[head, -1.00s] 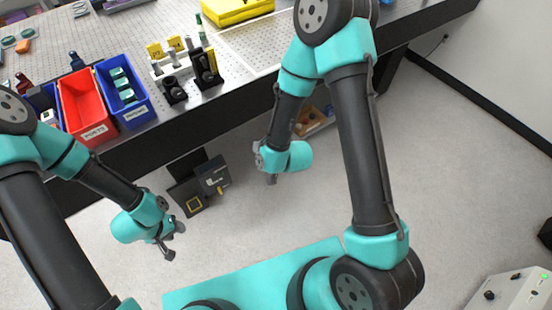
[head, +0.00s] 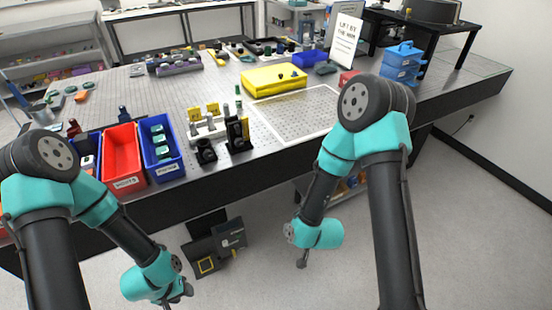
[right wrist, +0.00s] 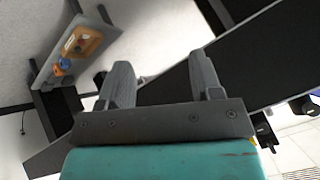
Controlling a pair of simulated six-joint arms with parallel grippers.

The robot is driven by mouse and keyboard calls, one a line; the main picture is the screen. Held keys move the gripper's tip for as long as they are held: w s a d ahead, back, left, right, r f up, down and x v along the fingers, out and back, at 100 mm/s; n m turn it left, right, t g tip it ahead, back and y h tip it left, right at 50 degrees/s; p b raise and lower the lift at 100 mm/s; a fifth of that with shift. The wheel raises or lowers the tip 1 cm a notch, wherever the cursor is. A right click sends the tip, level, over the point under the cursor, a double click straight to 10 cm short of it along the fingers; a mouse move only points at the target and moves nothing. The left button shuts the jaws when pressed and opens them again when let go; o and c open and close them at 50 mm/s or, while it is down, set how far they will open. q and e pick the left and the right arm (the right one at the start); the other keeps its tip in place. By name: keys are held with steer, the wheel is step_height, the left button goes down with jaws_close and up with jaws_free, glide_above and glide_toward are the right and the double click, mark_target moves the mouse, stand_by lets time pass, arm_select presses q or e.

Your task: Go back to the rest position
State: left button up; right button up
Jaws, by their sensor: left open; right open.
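My left gripper (head: 180,297) hangs in front of the bench at the lower left of the head view, with nothing in it. My right gripper (head: 302,257) hangs in front of the bench near the middle, its fingers pointing down. In the right wrist view its two fingers (right wrist: 160,85) stand apart with nothing between them. Both arms are bent at the elbow, and both grippers are below the bench top and apart from it.
The optical bench (head: 285,150) crosses the view. A red bin (head: 122,160), a blue bin (head: 163,150), black mounts (head: 238,135) and a yellow case (head: 272,80) stand on it. A dark box (head: 215,248) is on the floor below. The floor at right is clear.

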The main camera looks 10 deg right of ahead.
steer(key=s+d+f+g, duration=0.5)
steer(key=s+f+g, duration=0.1)
steer(key=s, duration=0.5)
steer(key=shift+s+f, duration=0.3)
steer(key=shift+f, duration=0.25)
